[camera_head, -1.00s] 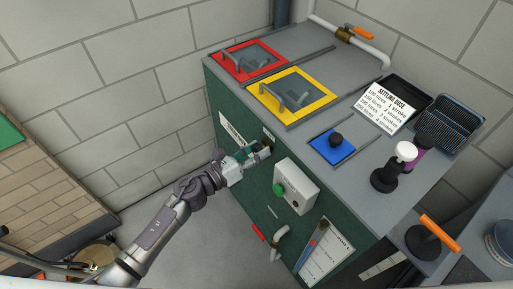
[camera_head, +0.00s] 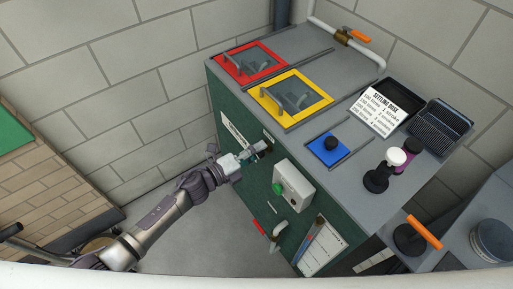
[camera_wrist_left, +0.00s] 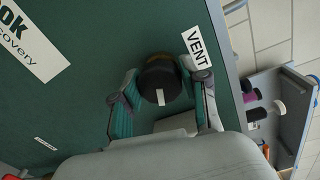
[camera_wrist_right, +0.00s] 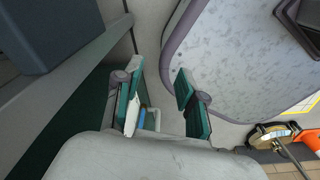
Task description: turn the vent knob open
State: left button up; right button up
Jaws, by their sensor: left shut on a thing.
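The vent knob (camera_wrist_left: 160,75) is round and black with a small white mark, on the green cabinet front beside a white VENT label (camera_wrist_left: 197,47) in the left wrist view. My left gripper (camera_wrist_left: 163,100) has a finger on each side of the knob and is shut on it. In the head view this gripper (camera_head: 246,157) meets the green panel, left of a grey box with a green button, and partly hides the knob. My right gripper (camera_wrist_right: 157,100) is open and empty in its wrist view; it does not show in the head view.
The grey control box (camera_head: 294,185) sits close to the right of my left gripper. Red (camera_head: 229,76) and yellow (camera_head: 270,106) framed hatches, a blue plate (camera_head: 324,158) and trays (camera_head: 443,127) are on the cabinet top. Open floor lies below the left arm.

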pick_arm(q)
jog(key=shift+n+p, duration=0.6)
jog(key=shift+n, duration=1.4)
jog(key=shift+f, duration=0.1)
jog(key=o, duration=1.1)
jog(key=shift+a, duration=0.1)
jog(key=shift+o, duration=0.2)
jog(key=v, duration=1.2)
jog(key=shift+w, duration=0.2)
jog(key=shift+a, duration=0.1)
